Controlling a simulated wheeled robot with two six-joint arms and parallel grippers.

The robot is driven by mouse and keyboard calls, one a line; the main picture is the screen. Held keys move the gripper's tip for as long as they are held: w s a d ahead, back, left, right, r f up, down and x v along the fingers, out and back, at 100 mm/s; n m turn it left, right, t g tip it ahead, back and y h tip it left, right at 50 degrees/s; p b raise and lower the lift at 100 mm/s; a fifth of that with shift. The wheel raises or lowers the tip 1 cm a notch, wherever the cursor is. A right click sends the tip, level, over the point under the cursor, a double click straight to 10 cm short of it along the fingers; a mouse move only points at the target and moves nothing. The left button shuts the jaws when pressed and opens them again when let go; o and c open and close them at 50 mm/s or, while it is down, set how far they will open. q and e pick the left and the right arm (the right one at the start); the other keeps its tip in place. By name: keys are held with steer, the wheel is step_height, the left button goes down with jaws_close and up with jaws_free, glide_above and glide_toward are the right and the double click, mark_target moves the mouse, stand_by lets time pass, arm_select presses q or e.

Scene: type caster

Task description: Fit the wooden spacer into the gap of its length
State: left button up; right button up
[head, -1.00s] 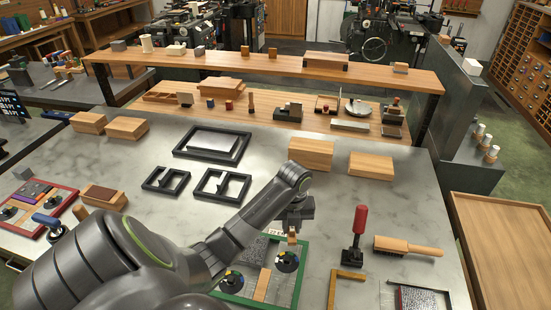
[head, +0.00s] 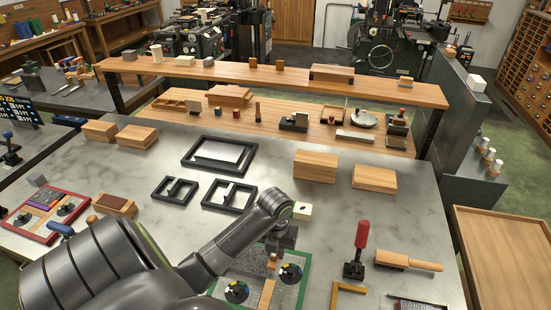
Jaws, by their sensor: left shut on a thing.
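My left gripper (head: 273,252) points down over the far part of a green-rimmed tray (head: 305,283). It is shut on a small light wooden piece (head: 271,262), which looks like the spacer; the arm and gripper hide part of it. A longer wooden strip (head: 267,294) lies in the tray just below it in the picture. Two round dark pieces with coloured spots, one at left (head: 237,291) and one at right (head: 290,272), flank the strip. A grey textured block (head: 250,260) fills the tray's far left part. I cannot make out the gap. My right gripper is not in view.
Black frames (head: 229,196) and wooden blocks (head: 315,166) stand behind. A red-rimmed tray (head: 46,236) is at far left.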

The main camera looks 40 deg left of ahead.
mark_target(276, 259)
arm_select(q)
steer(key=shift+f+b, duration=0.45)
steer(key=shift+f, duration=0.35)
steer(key=shift+f+b, duration=0.8)
steer(key=shift+f, duration=0.5)
steer(key=shift+f, duration=0.15)
steer(key=shift+r+p, duration=1.15)
steer(key=shift+p, duration=0.2)
steer(key=shift+r, duration=0.85)
steer(key=shift+s+f, duration=0.1)
